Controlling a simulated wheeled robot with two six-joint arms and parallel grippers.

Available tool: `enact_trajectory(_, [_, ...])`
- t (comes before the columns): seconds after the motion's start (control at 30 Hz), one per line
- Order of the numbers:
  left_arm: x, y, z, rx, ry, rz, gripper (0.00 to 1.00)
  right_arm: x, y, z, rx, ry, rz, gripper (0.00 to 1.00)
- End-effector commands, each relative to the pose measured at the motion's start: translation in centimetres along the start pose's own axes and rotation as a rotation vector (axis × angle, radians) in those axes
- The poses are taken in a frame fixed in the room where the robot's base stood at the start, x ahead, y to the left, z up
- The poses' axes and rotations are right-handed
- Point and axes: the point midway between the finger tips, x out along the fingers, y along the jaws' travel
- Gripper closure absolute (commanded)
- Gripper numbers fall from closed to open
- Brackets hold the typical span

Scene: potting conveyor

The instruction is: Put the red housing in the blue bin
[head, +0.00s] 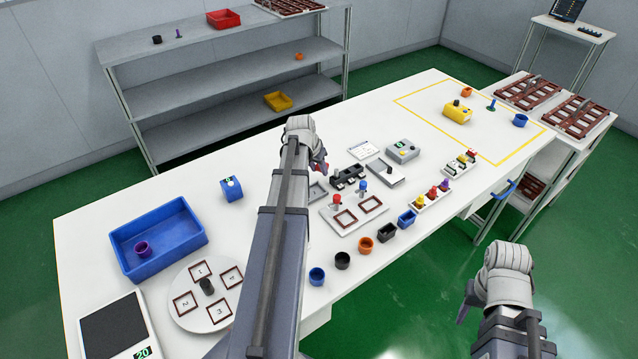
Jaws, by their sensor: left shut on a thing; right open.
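The blue bin (172,258) stands on the left part of the white table, with a purple cup (143,249) inside it. My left gripper (319,168) is over the middle of the table, right of the bin and apart from it. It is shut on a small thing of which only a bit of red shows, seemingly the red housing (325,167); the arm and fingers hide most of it. My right gripper (465,304) is open and empty, off the table's front edge at the lower right.
A blue block (231,188) stands right of the bin. A round numbered plate (190,313) and a scale (115,329) lie in front of it. Several cups, including an orange one (365,244), line the front edge. Fixtures and a grey box (402,151) crowd the middle.

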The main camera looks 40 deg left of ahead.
Motion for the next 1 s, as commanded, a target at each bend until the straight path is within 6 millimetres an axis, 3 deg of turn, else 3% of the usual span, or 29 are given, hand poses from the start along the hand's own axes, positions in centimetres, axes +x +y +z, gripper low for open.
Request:
enact_trajectory(0.17, [0.3, 0.0, 0.1, 0.0, 0.0, 0.0, 1.0, 0.3, 0.0, 0.0, 0.0, 0.0, 0.0, 0.5])
enact_trajectory(0.5, [3.6, -0.1, 1.5, 0.0, 0.0, 0.0, 1.0, 3.9, -0.4, -0.2, 0.0, 0.0, 0.0, 0.5])
enact_trajectory(0.9, [3.8, -0.1, 1.5, 0.0, 0.0, 0.0, 1.0, 4.0, -0.4, -0.2, 0.0, 0.0, 0.0, 0.5])
enact_trajectory(0.93, [3.7, -0.1, 1.5, 0.0, 0.0, 0.0, 0.63, 4.0, -0.4, -0.2, 0.0, 0.0, 0.0, 0.5])
enact_trajectory(1.0, [3.6, -0.1, 1.5, 0.0, 0.0, 0.0, 0.55, 3.9, -0.4, -0.2, 0.0, 0.0, 0.0, 0.5])
